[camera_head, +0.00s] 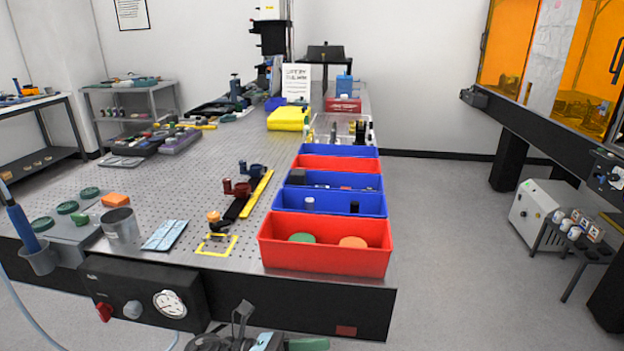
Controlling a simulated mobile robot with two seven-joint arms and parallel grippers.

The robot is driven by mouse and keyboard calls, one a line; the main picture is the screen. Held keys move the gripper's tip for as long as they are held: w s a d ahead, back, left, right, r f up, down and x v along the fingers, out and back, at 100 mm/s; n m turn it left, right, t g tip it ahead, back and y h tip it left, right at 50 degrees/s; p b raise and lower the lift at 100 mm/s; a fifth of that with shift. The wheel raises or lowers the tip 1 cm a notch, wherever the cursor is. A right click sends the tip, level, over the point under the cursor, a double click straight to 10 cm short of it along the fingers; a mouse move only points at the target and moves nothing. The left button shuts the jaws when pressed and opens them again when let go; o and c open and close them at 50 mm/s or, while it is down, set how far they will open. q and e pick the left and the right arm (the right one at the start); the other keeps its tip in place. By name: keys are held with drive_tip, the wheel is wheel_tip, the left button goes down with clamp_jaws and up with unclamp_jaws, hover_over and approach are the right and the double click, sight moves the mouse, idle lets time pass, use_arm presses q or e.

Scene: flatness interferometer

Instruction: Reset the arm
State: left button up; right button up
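Neither of my grippers can be made out in the head view, and no arm comes in from the left or the right. At the bottom edge there is a cluster of dark and grey parts (240,330) with a pale teal piece and a green piece beside it. It is cut off by the frame, and I cannot tell what it is.
A perforated optical table (190,195) fills the middle, with red and blue bins along its right side, the nearest a red bin (325,258). A metal can (120,225) stands at the near left. Grey floor (440,230) is clear to the right, before an orange-windowed enclosure (510,50).

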use_arm(q)
drive_tip(key=s+a+f+m+t+y+p, duration=0.2)
drive_tip(key=s+a+f+m+t+y, duration=0.5)
drive_tip(key=m, duration=1)
drive_tip(key=s+a+f+m+t+y+p, duration=0.1)
drive_tip(key=s+a+f+m+t+y, duration=0.65)
drive_tip(key=m, duration=0.95)
drive_tip(key=s+a+f+n+g+y, duration=0.1)
drive_tip(key=s+a+f+n+g, duration=0.2)
drive_tip(key=s, duration=0.4)
drive_tip(key=s+a+f+n+g+y, duration=0.2)
drive_tip(key=s+f+n+g, duration=0.1)
drive_tip(key=s, duration=0.4)
drive_tip(key=shift+s+a+f+n+p, duration=0.25)
drive_tip(key=shift+s+a+n+p, duration=0.1)
drive_tip(key=shift+a+n+p, duration=0.1)
use_arm(e)
drive_tip(key=w+r+t, duration=0.1)
drive_tip(key=w+r, duration=0.2)
drive_tip(key=r, duration=0.2)
drive_tip(key=shift+w+d+r, duration=0.2)
drive_tip(key=shift+w+d, duration=0.05)
drive_tip(key=shift+w, duration=0.15)
